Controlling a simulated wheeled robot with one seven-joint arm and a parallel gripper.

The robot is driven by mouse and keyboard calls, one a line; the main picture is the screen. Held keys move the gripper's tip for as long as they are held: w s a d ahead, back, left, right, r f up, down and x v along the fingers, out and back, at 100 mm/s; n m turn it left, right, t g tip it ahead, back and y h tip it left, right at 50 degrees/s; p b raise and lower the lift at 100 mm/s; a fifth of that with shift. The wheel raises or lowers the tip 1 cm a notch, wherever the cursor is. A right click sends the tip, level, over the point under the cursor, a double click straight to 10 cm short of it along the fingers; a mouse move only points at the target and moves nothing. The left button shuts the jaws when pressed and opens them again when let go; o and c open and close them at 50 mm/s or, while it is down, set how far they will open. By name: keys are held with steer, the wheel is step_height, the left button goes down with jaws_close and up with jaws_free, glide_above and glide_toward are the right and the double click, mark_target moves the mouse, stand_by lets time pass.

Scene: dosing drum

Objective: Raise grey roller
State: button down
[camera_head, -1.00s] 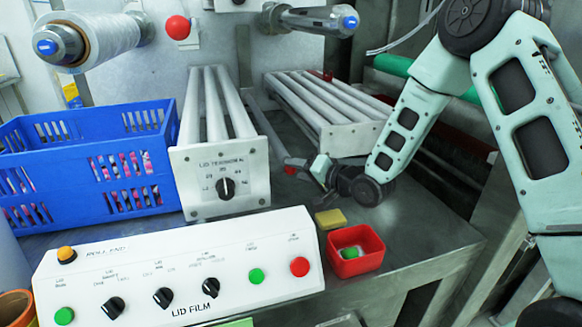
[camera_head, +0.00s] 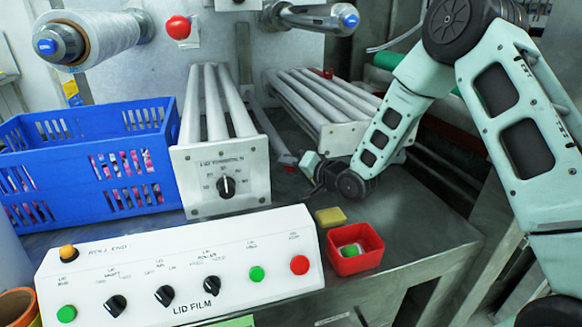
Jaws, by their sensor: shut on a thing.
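The grey roller (camera_head: 268,132) is a slim grey bar slanting between the two banks of white rollers, its near end low by the table. A small red part (camera_head: 289,168) shows at that near end. My gripper (camera_head: 311,167) comes in from the right, low over the table, in front of the right roller bank. It is shut at the near end of the grey roller; its jaws are small and dark here, and the exact contact is hidden.
The left roller bank (camera_head: 219,173) has a dial plate. The right roller bank (camera_head: 342,139) is close behind my gripper. A lid film control panel (camera_head: 180,270), yellow block (camera_head: 330,217) and red bin (camera_head: 356,262) stand in front. A blue crate (camera_head: 85,188) is left.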

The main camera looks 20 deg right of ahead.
step_height(320, 180, up, 26)
steer(key=p, duration=1.5)
steer(key=c, duration=1.1)
jaws_free()
steer(key=shift+s, duration=0.1)
steer(key=b+v, duration=0.2)
steer(key=v, duration=1.5)
steer(key=shift+d+r, duration=0.15)
steer(key=shift+r, duration=0.05)
